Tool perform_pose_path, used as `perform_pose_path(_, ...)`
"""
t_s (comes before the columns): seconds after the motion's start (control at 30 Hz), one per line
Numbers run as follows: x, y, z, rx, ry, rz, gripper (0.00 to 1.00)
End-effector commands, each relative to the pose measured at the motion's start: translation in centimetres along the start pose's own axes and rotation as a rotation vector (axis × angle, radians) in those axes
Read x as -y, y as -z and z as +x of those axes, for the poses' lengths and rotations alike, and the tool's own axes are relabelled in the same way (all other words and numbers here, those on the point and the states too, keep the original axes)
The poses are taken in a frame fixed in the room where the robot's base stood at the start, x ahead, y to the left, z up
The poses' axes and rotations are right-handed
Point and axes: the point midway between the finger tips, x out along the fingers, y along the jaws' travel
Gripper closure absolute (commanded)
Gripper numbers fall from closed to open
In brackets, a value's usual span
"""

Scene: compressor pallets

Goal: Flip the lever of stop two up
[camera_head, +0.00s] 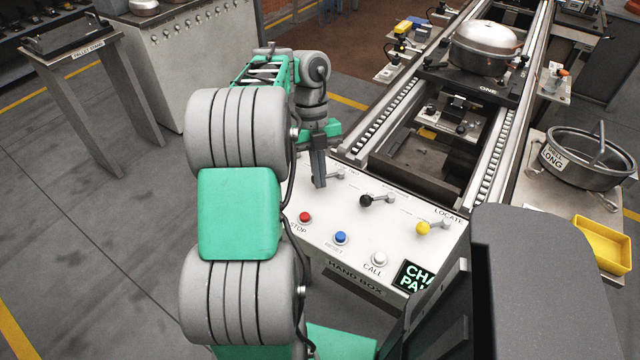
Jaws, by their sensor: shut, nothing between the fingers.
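A white hand box (335,215) carries a row of levers. The left lever (337,175) is partly hidden behind my gripper, and its knob cannot be seen. The middle lever (378,199) has a black knob, which points left. The labels of the left and middle levers are too small or covered, so I cannot tell which is stop two. My gripper (319,184) points down, shut and empty, at the left lever; whether it touches is unclear.
Red (305,217), blue (341,237) and white (380,258) buttons sit along the box's front, beside a green-lettered display (413,276). Behind runs a roller conveyor (385,135) with a pallet marked ONE (480,88) holding a compressor.

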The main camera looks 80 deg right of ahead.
Motion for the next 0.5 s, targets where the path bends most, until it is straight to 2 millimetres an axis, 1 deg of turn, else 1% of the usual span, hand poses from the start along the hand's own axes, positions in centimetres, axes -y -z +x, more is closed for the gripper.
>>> perform_pose_path(0.23,-0.44,-0.92,-0.26,0.001,-0.038,0.105,1.00)
perform_pose_path(0.5,-0.56,-1.16,-0.46,0.000,-0.054,0.148,1.00)
